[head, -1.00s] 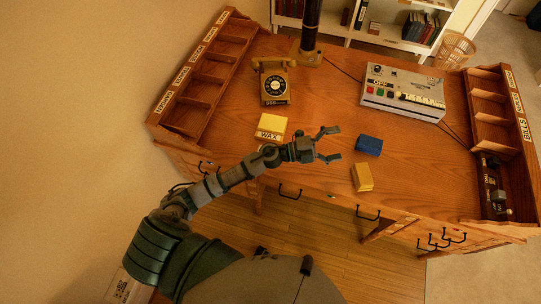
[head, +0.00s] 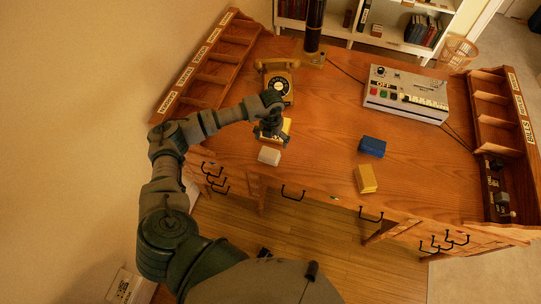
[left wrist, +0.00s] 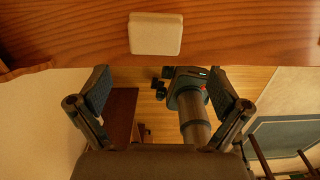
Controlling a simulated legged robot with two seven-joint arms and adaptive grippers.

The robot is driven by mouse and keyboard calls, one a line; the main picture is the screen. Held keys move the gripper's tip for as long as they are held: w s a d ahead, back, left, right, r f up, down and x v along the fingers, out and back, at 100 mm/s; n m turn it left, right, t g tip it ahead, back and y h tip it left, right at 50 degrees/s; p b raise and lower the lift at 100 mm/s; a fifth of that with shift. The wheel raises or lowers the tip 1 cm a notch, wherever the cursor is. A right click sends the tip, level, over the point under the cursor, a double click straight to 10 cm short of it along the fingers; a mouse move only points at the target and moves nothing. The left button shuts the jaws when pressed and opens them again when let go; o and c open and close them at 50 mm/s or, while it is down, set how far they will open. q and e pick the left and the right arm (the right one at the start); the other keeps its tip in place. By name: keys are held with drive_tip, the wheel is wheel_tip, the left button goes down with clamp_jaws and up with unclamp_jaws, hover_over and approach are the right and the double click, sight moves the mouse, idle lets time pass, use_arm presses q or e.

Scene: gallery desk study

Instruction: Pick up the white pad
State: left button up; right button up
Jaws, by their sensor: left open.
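The white pad (head: 269,156) lies on the wooden desk near its front edge, left of the middle in the head view. In the left wrist view the white pad (left wrist: 155,33) lies at the desk edge, beyond the fingertips and apart from them. My left gripper (head: 268,136) points down over the desk just behind the pad. In the left wrist view my left gripper (left wrist: 160,88) is open, with nothing between its fingers. My right gripper is in neither view.
The yellow wax box (head: 287,125) is mostly hidden behind my left gripper. A rotary telephone (head: 278,84) stands behind it. A blue block (head: 372,146) and a yellow block (head: 366,179) lie to the right. A grey control box (head: 405,95) stands further back. The desk's centre is clear.

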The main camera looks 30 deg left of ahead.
sight(269, 153)
use_arm(q)
drive_tip(key=f, duration=0.4)
drive_tip(key=shift+a+f, duration=0.2)
drive_tip(key=shift+f, duration=0.15)
drive_tip(key=shift+a+f, duration=0.2)
drive_tip(key=shift+f, duration=0.35)
wheel_tip(269, 153, down, 5)
drive_tip(key=shift+r+p, duration=0.2)
drive_tip(key=shift+p, duration=0.1)
drive_tip(key=shift+c, duration=0.3)
drive_tip(key=shift+s, duration=0.1)
drive_tip(key=c, duration=1)
